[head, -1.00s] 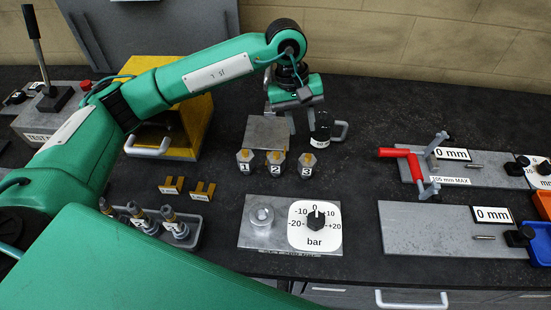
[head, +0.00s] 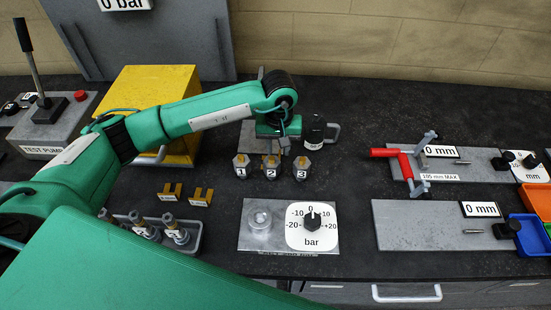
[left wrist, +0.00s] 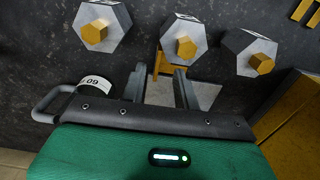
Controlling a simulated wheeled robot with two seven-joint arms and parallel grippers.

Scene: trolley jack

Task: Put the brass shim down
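A brass shim (left wrist: 157,62), fork-shaped, shows in the left wrist view beyond the fingertips, just below the middle hex piece, which hides part of it. My left gripper (left wrist: 160,73) has its two fingers apart with a clear gap. The right-hand finger overlaps one side of the shim, and the other finger looks apart from it. In the head view my left gripper (head: 275,134) is above a grey plate (head: 247,138), behind the numbered hex pieces; the arm hides the shim there. Two similar brass pieces (head: 172,191) (head: 201,197) lie at the left.
Hex pieces 1 (head: 241,166), 2 (head: 271,167) and 3 (head: 301,168) stand close in front of the gripper. A dark mug (head: 314,133) is close on its right. The yellow box (head: 160,95) is at the left. A bar dial plate (head: 262,233) lies in front.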

